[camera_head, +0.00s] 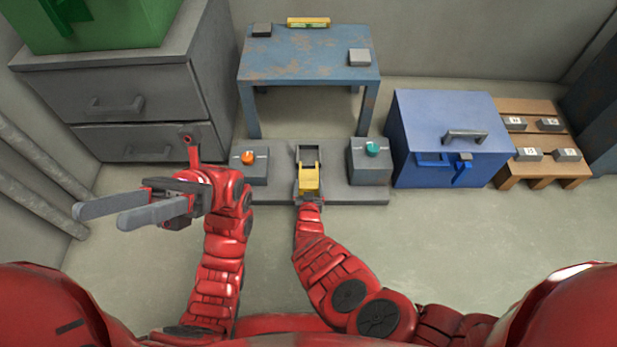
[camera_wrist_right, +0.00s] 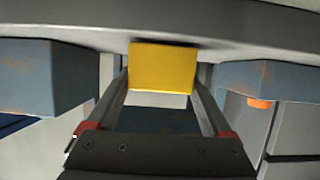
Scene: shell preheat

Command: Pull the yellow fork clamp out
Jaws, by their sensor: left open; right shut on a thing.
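The yellow fork clamp (camera_head: 309,181) is at the middle of the grey base plate, in front of a grey upright fixture (camera_head: 307,155). In the right wrist view its flat yellow face (camera_wrist_right: 162,66) lies between the far ends of the two finger bars. My right gripper (camera_wrist_right: 162,82) is shut on it; in the head view the hand is just in front of the clamp, with its fingers hard to make out. I cannot tell how deep the clamp sits in the fixture. My left gripper (camera_head: 112,208) is open and empty, well to the left of the plate.
The base plate (camera_head: 345,193) carries a box with an orange knob (camera_head: 248,158) at left and one with a teal knob (camera_head: 371,149) at right. Behind is a blue table (camera_head: 300,68). A grey drawer cabinet (camera_head: 120,100) and blue chest (camera_head: 440,120) flank it.

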